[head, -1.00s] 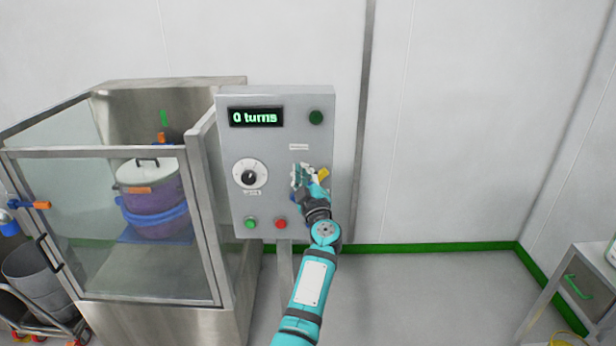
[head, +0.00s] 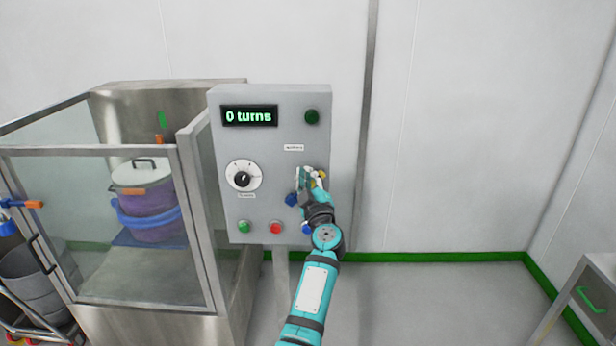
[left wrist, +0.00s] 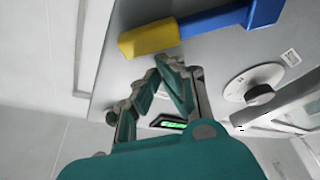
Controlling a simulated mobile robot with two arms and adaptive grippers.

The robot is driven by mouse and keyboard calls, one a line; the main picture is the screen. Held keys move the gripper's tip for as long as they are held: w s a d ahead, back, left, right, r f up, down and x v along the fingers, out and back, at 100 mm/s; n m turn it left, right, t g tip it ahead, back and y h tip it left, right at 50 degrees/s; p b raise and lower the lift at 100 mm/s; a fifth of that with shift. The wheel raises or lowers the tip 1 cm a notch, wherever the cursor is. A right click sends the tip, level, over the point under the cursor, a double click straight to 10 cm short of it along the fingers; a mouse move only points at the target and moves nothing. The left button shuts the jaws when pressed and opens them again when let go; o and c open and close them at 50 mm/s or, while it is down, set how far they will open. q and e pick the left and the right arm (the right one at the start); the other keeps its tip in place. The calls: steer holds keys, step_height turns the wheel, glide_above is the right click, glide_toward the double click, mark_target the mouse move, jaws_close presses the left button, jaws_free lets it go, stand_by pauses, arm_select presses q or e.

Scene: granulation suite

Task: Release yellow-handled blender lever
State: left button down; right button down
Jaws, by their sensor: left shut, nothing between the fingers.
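The lever is on the grey control panel (head: 322,130). It has a yellow handle (head: 321,174) and a blue part (head: 291,199), partly hidden behind my left gripper (head: 311,174) in the head view. In the left wrist view the yellow handle (left wrist: 148,40) and blue bar (left wrist: 215,23) lie across the top, just beyond the fingertips. My left gripper (left wrist: 170,64) is shut with nothing between its fingers. I cannot tell whether its tips touch the handle. My right gripper is not in view.
The panel carries a "0 turns" display (head: 249,116), a dial (head: 243,176), a green button (head: 244,226) and a red button (head: 276,227). A glass-sided enclosure (head: 140,225) holding a lidded drum (head: 150,198) stands left.

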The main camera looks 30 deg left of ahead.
arm_select(q)
steer(key=m, duration=0.1)
steer(key=w+d+f+m+t+p, duration=0.1)
steer(key=m, duration=0.1)
steer(key=d+f+m+p, duration=0.1)
steer(key=shift+w+d+m+t+h, duration=0.2)
steer(key=shift+w+m+t+h, duration=0.1)
steer(key=shift+t+h, duration=0.1)
steer(key=shift+r, duration=0.15)
